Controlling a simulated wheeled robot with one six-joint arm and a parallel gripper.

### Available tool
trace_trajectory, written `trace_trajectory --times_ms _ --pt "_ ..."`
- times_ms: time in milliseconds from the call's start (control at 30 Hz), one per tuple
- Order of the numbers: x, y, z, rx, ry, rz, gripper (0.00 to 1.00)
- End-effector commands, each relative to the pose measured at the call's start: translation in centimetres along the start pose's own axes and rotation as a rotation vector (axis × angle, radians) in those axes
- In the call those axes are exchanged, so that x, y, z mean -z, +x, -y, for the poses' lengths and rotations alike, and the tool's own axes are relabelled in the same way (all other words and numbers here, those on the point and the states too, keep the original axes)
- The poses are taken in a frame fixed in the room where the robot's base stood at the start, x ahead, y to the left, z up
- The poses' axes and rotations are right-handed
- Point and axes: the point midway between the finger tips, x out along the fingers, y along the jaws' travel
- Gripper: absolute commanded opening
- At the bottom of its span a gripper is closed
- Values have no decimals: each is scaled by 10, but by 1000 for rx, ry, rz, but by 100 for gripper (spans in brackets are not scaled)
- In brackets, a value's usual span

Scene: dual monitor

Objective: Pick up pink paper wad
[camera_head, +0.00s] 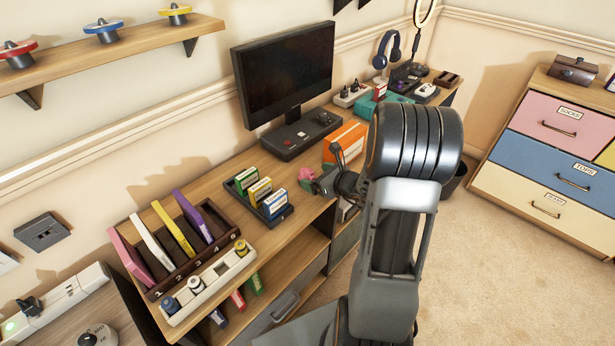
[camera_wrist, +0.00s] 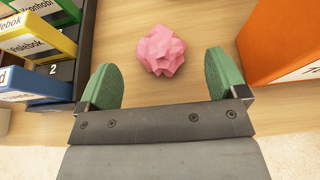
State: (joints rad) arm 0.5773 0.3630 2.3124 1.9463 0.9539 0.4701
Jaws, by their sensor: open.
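The pink paper wad (camera_wrist: 161,50) is a crumpled, faceted ball lying on the wooden desk. In the wrist view it sits just beyond my gripper (camera_wrist: 165,82), roughly centred between the two green fingertips. The gripper is open and empty, with bare desk between its fingers. In the head view the wad (camera_head: 306,174) shows on the desk, just to the left of my gripper (camera_head: 322,188). My arm hides part of the desk there.
A dark tray of small labelled boxes (camera_head: 285,210) stands left of the wad. An orange box (camera_head: 345,142) stands close on the right. The monitor (camera_head: 285,75) and its base are behind. A slotted rack (camera_head: 153,292) stands further left.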

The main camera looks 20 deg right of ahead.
Motion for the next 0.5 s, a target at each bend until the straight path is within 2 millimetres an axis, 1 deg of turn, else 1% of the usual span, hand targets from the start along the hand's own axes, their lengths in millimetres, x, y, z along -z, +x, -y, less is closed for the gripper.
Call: trace_trajectory --times_ms 300,400,500 --pt "4 39 -1 -2 0 -1 91" --pt "4 47 -1 -1 -1 -1 91" --pt "4 51 -1 0 0 -1 91"
